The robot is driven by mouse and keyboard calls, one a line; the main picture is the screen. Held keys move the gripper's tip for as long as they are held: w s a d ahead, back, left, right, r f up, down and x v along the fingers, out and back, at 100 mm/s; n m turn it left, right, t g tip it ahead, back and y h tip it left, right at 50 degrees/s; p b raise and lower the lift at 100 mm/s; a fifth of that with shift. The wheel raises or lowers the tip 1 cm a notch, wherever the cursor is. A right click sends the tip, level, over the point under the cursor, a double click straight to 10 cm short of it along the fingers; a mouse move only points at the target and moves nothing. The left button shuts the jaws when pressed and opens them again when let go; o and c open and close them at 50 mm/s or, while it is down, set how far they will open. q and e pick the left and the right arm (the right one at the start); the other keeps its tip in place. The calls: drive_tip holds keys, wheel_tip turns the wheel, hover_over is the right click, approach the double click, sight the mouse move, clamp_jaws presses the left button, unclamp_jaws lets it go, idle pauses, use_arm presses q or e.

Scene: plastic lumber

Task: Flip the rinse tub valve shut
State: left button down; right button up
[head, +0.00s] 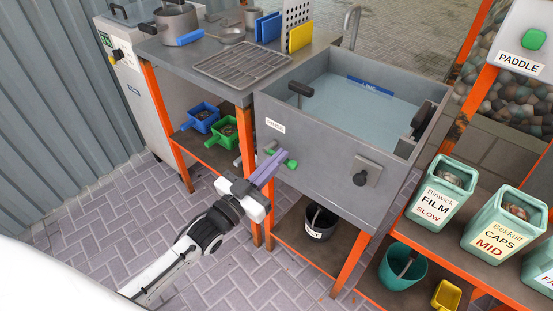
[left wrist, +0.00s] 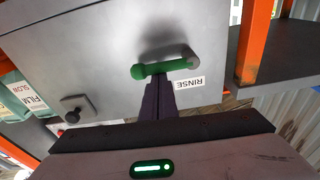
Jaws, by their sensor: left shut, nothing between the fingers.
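The grey rinse tub (head: 315,160) holds water and has a RINSE label (head: 275,125) on its front. Its green valve lever (head: 291,164) sits on the front wall below the label. The lever also shows in the left wrist view (left wrist: 152,70), lying nearly crosswise, with a round green end at left and a grey pivot end at right. My left gripper (head: 274,158) is shut and empty. Its purple fingertips are at the lever and cover part of it in the head view. In the left wrist view they reach the lever's near edge; I cannot tell whether they touch.
A black knob (head: 362,178) on a plate is on the tub front, right of the lever. A dark bucket (head: 320,222) stands on the shelf below. Orange posts (head: 352,250) flank the tub. Labelled bins (head: 440,195) stand at right. Paved floor (head: 110,215) is open at left.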

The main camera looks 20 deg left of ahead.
sight(293, 132)
use_arm(q)
drive_tip(key=shift+f, duration=0.1)
